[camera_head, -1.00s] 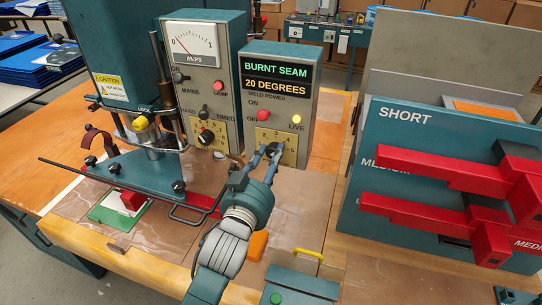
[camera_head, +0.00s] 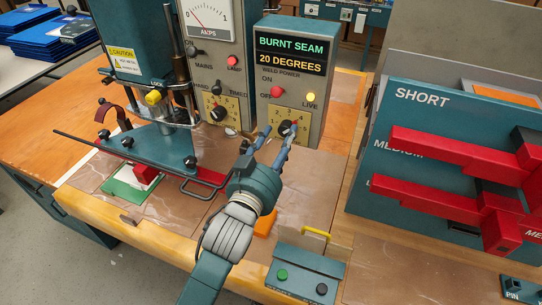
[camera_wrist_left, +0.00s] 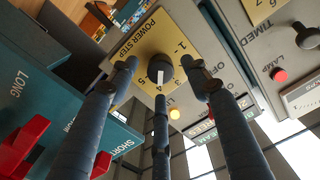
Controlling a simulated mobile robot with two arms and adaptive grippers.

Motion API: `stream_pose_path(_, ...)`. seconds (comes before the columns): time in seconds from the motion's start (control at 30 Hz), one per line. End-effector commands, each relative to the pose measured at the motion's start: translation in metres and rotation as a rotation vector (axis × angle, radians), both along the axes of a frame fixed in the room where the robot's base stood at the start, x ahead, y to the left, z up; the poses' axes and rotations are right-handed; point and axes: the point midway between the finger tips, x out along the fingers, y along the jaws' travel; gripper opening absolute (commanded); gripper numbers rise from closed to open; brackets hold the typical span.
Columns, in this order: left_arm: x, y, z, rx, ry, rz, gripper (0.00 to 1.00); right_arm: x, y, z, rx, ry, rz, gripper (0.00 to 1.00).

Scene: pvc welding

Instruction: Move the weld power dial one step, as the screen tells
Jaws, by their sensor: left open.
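The weld power dial (camera_head: 287,127) is a dark knob on a yellow numbered plate low on the right-hand grey box. In the left wrist view the dial (camera_wrist_left: 159,68) shows a white pointer line toward the 4 and 5 side; the exact mark is unclear. My left gripper (camera_head: 274,136) is open in front of the plate. Its fingers (camera_wrist_left: 158,74) are spread around the dial in the wrist view, with gaps between them and the knob; contact is not visible. The screen (camera_head: 290,57) reads BURNT SEAM, 20 DEGREES. My right gripper is not in view.
A second dial (camera_head: 218,113), for timing, is on the box to the left. A welding press (camera_head: 150,150) with a metal handle stands left of my arm. A small green box with buttons (camera_head: 305,275) is in front. A rack with red bars (camera_head: 455,150) stands right.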

Motion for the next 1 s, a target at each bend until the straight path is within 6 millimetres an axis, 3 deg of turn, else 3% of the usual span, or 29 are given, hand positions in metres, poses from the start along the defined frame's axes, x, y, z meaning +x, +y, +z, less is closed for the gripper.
stream_pose_path(0.2, -0.047, 0.015, -0.002, 0.001, 0.004, 0.0, 0.48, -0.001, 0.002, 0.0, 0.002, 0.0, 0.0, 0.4)
stream_pose_path(0.43, -0.083, 0.027, -0.002, 0.002, 0.004, 0.0, 0.48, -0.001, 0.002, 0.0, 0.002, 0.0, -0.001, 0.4)
stream_pose_path(0.6, -0.093, 0.03, -0.001, 0.002, 0.002, 0.0, 0.48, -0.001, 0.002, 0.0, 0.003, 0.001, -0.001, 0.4)
stream_pose_path(1.0, -0.093, 0.03, 0.0, 0.001, 0.001, 0.0, 0.48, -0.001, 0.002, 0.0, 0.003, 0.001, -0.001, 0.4)
